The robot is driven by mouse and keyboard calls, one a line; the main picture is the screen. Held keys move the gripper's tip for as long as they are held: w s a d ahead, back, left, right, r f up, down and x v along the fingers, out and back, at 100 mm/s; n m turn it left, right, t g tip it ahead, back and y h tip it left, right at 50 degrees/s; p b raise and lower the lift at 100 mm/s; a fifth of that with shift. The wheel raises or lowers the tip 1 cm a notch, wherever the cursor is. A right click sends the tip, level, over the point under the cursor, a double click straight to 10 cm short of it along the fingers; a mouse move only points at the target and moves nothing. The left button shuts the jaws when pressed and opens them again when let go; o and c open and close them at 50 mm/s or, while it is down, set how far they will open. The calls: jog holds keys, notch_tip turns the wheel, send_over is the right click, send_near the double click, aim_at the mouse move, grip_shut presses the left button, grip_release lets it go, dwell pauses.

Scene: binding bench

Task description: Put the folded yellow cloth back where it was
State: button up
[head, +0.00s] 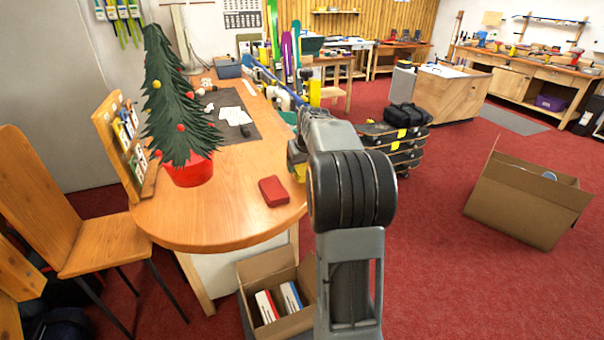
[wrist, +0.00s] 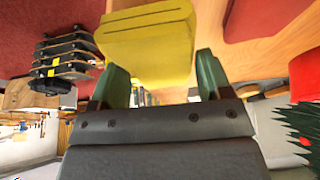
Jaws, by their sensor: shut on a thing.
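The folded yellow cloth (wrist: 148,47) is a thick yellow block in the wrist view, held between the two green-grey fingers of my gripper (wrist: 163,78). My gripper is shut on it. In the head view only a small yellow part of the cloth (head: 300,173) shows, because my arm hides most of it. There my gripper (head: 297,155) is by the right edge of the wooden table (head: 220,222). I cannot tell how high the cloth is above the tabletop.
A folded red cloth (head: 273,191) lies near the table's right edge. A small Christmas tree (head: 175,100) in a red pot (head: 188,172) stands left of it. Bare tabletop lies around the red cloth. An open carton (head: 262,268) stands on the floor below the table's front.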

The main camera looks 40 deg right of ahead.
aim_at(304, 168)
notch_tip(304, 168, down, 4)
jog(key=shift+r, duration=0.25)
jog(key=o, duration=0.8)
jog(key=shift+r, duration=0.1)
jog(key=v, duration=1.2)
jog(key=s+a+f+n, duration=0.1)
jog(key=s+a+f, duration=0.15)
jog(key=a, duration=0.45)
jog(key=s+a+f, duration=0.1)
jog(key=s+a, duration=0.2)
jog(key=a, duration=0.4)
jog(key=s+a+f, duration=0.3)
jog(key=s, duration=0.1)
jog(key=s+a+f+n, duration=0.1)
jog(key=s+a+f, duration=0.1)
jog(key=s+a, duration=0.2)
jog(key=s+a+f+n+g+y, duration=0.1)
jog(key=s+a+f, duration=0.2)
jog(key=s, duration=0.1)
jog(key=shift+a+f, duration=0.15)
jog(key=shift+f, duration=0.2)
